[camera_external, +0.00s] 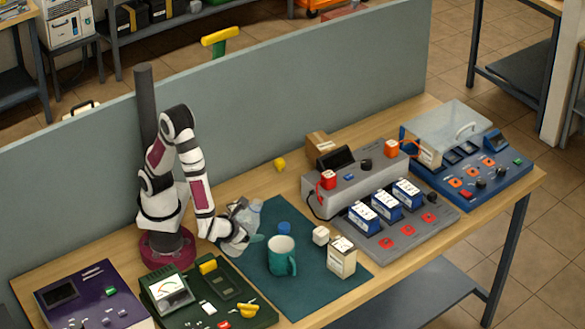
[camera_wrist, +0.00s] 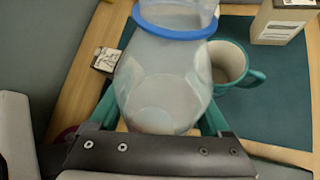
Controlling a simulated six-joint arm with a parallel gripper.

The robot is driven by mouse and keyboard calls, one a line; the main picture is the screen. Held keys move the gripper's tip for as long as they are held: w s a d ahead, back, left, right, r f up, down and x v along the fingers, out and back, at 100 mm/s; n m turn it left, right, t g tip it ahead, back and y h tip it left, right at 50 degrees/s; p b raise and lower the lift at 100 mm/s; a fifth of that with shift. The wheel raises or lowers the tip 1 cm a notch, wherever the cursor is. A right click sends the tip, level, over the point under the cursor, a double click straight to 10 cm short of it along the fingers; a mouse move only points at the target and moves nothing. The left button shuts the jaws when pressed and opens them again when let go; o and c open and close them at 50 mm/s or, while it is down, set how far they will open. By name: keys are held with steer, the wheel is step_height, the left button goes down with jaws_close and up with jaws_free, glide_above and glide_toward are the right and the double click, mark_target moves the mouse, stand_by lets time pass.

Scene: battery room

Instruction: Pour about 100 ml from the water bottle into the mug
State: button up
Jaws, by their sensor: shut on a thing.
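My gripper (camera_external: 250,239) is shut on the clear water bottle (camera_external: 244,212), just left of the mug and above the mat's left edge. In the wrist view its teal fingers (camera_wrist: 157,112) sit on both sides of the bottle (camera_wrist: 165,75), which has a blue ring near its neck. The bottle looks roughly upright; any slight tilt and the water level are hard to tell. The teal mug (camera_external: 281,256) stands upright on the mat, its handle to the right. In the wrist view the mug (camera_wrist: 228,64) is partly hidden behind the bottle, its visible inside pale.
A green meter panel (camera_external: 245,292) lies in front; a grey battery station (camera_external: 400,225) stands right. A partition (camera_external: 290,90) runs behind.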

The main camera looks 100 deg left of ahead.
steer(key=shift+w+r+m+g+h, duration=0.1)
steer(key=shift+r+m+g+h, duration=0.25)
steer(key=shift+g, duration=0.35)
steer(key=shift+f, duration=0.1)
steer(key=f, duration=0.1)
steer(key=f+g, duration=0.1)
steer(key=shift+s+f+m+g, duration=0.3)
steer(key=shift+s+f+m, duration=0.05)
steer(key=shift+s, duration=0.05)
steer(key=shift+s+d+f+h, duration=0.1)
steer(key=shift+s+h, duration=0.05)
steer(key=shift+h, duration=0.1)
steer(key=s+g, duration=0.1)
steer(key=r+m+g, duration=0.1)
steer(key=g, duration=0.1)
steer(key=shift+s+d+r+h, duration=0.2)
steer(key=shift+s+h, duration=0.1)
steer(key=shift+s, duration=0.1)
steer(key=shift+s+f+m+g, duration=0.15)
steer(key=shift+s+m+g, duration=0.2)
steer(key=shift+m+g, duration=0.2)
steer(key=shift+w+f+g+h, duration=0.25)
steer(key=shift+f+g+h, duration=0.05)
steer(key=shift+f+g, duration=0.3)
steer(key=shift+f+m, duration=0.1)
steer(key=shift+m, duration=0.15)
